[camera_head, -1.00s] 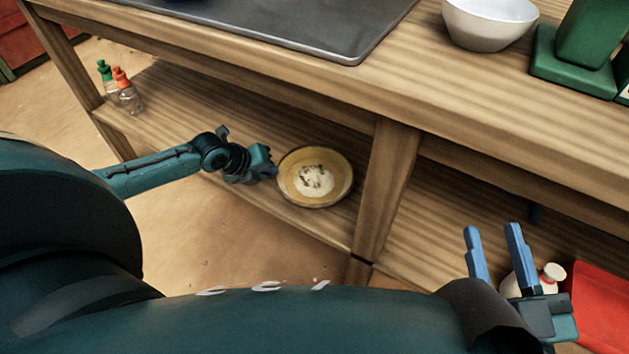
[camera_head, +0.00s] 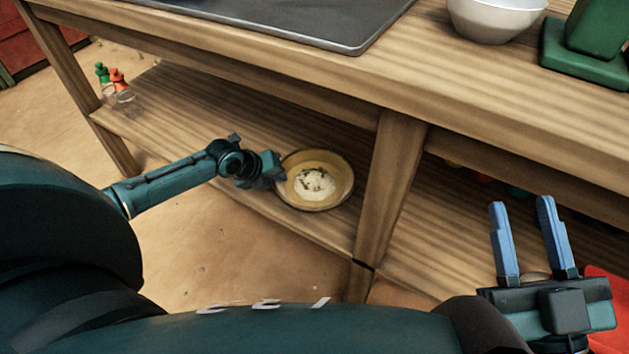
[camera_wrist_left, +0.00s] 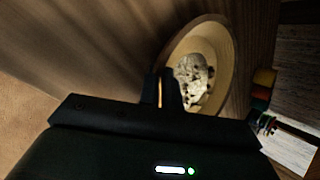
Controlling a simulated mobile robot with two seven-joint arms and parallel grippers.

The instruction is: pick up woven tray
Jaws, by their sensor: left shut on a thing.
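The woven tray (camera_head: 335,163) is a round, shallow yellow-tan dish with a pale speckled heap in its middle. It is at the lower shelf, left of the middle post. My left gripper (camera_head: 277,178) is shut on the tray's left rim. In the left wrist view the gripper (camera_wrist_left: 166,92) has the rim between its fingers, and the tray (camera_wrist_left: 229,50) extends beyond them. I cannot tell whether the tray rests on the shelf or is slightly raised. My right gripper (camera_head: 530,240) is open and empty at the lower right.
The wooden lower shelf (camera_head: 180,120) is clear left of the tray, up to bottles with green and orange caps (camera_head: 118,90). The middle post (camera_head: 385,195) stands close on the tray's right. The tabletop above holds a dark plate (camera_head: 330,20), a white bowl (camera_head: 490,20) and a green object (camera_head: 590,60).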

